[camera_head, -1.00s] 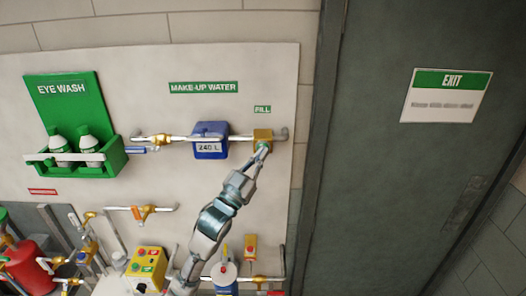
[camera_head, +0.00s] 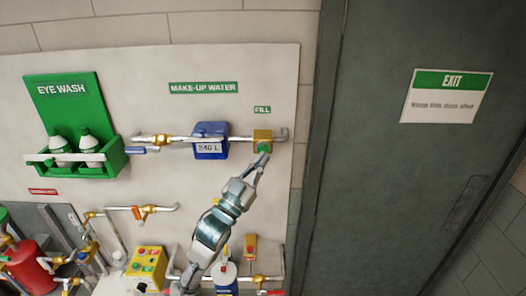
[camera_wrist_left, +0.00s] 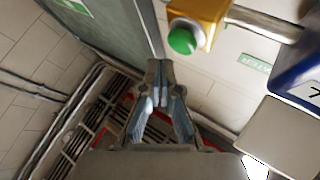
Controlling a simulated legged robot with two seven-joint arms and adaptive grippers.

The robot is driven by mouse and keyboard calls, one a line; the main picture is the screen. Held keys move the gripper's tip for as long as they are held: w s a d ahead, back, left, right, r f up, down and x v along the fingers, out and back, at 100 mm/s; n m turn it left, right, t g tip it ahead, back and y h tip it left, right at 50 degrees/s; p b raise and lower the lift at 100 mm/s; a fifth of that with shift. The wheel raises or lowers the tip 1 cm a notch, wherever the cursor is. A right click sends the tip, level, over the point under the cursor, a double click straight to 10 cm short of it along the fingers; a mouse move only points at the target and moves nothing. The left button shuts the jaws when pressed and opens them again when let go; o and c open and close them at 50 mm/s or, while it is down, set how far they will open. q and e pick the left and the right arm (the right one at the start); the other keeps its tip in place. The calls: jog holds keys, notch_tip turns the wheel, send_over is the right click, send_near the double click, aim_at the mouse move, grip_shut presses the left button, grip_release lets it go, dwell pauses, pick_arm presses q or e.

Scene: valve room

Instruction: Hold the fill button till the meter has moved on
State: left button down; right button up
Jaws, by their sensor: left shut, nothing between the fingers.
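The green fill button (camera_head: 263,147) sits on the front of a yellow block (camera_head: 262,135) at the right end of the make-up water pipe. It also shows in the left wrist view (camera_wrist_left: 182,41), clear of the fingers. My left gripper (camera_head: 262,160) is shut and empty, its tips just below the button. In the left wrist view the closed fingertips (camera_wrist_left: 160,82) appear apart from the button. The blue meter (camera_head: 210,141) is on the same pipe, left of the block; its blurred display seems to read 240 L. My right gripper is not in view.
A green FILL label (camera_head: 262,110) is above the block. An eye wash station (camera_head: 72,125) hangs at the left. A yellow button box (camera_head: 147,268) and other valves stand low on the panel. A grey exit door (camera_head: 400,190) is at the right.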

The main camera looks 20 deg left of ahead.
pick_arm(q)
jog(key=s, duration=0.2)
jog(key=s+d, duration=0.1)
jog(key=s, duration=0.1)
jog(key=shift+s+d+p, duration=0.1)
jog(key=shift+s+p, duration=0.05)
jog(key=shift+p, duration=0.2)
